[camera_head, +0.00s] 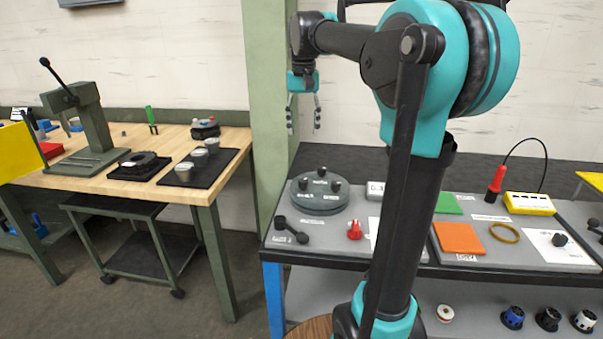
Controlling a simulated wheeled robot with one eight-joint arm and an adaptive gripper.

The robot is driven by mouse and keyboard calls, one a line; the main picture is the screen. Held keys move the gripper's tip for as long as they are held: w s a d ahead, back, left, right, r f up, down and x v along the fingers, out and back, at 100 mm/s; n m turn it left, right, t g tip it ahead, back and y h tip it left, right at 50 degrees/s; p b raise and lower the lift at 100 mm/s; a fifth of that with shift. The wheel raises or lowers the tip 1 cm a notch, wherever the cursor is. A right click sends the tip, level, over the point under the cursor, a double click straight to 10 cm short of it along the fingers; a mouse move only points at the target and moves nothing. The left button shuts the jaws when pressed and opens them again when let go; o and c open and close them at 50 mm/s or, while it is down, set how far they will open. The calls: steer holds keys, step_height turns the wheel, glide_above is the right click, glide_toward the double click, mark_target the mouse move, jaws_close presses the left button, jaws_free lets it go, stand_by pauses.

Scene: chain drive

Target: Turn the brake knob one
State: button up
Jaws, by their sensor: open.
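A round grey disc (320,199) with black knobs on top sits on the left part of the grey bench. A small red knob-like part (354,231) stands on the bench in front of it. I cannot tell which of these is brake knob one, as the labels are too small to read. My gripper (303,115) hangs pointing down in front of the wall and green post, well above the disc. Its two fingers are apart with nothing between them, and it touches nothing.
A black lever part (290,231) lies at the bench's left end. My arm hides the bench's middle. An orange pad (459,238), a ring (504,232) and a yellow meter (529,204) with a red probe lie right. A wooden table (190,137) with a press stands left.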

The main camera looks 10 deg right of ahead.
mark_target(303, 180)
step_height(303, 180, down, 17)
steer(key=shift+f, duration=0.1)
stand_by(0.4)
jaws_close()
steer(key=shift+n, duration=2)
jaws_free()
step_height(303, 180, up, 12)
